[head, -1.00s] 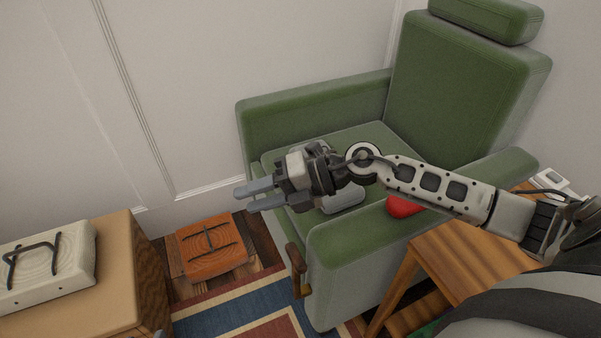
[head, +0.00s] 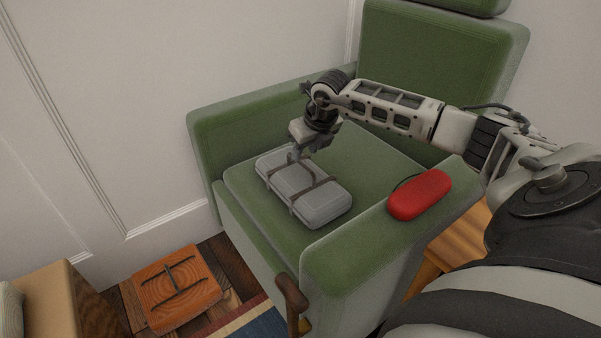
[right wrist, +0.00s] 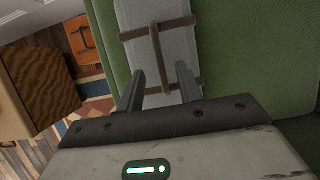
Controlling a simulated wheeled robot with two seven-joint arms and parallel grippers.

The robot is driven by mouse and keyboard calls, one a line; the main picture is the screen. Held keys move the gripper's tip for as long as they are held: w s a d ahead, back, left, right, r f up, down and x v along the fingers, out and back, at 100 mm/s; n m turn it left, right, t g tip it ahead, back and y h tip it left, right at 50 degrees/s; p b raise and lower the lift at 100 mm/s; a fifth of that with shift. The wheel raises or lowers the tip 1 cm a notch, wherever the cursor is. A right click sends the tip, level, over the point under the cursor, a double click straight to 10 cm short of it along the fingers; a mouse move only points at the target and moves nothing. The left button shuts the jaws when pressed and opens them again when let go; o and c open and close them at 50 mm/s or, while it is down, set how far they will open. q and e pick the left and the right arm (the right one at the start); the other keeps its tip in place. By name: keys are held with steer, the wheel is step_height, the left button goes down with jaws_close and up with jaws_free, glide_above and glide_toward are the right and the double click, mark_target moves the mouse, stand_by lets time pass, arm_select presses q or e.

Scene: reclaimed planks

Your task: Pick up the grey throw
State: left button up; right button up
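The grey throw (head: 304,188) is a folded bundle with crossed brown straps. It lies on the seat of the green armchair (head: 250,205). My right gripper (head: 297,154) points down at the throw's back edge. In the right wrist view the throw (right wrist: 178,60) lies beyond the fingertips, with a brown strap running between them. The right gripper (right wrist: 160,80) is open there, its two fingers apart; whether they touch the throw I cannot tell. My left gripper is in neither view.
A red case (head: 420,194) with a dark cord lies on the chair's near armrest. A wooden table (head: 455,243) stands beside that armrest. The seat around the throw is clear.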

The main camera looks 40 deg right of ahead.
mark_target(300, 161)
steer(key=b+x, duration=0.2)
steer(key=x, duration=0.4)
steer(key=shift+s+a, duration=0.1)
steer(key=shift+s, duration=0.05)
steer(key=shift+f, duration=0.25)
jaws_close()
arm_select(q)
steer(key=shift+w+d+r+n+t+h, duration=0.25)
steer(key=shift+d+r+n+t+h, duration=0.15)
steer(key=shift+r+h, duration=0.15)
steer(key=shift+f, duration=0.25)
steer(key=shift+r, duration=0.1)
arm_select(e)
steer(key=shift+r, duration=0.1)
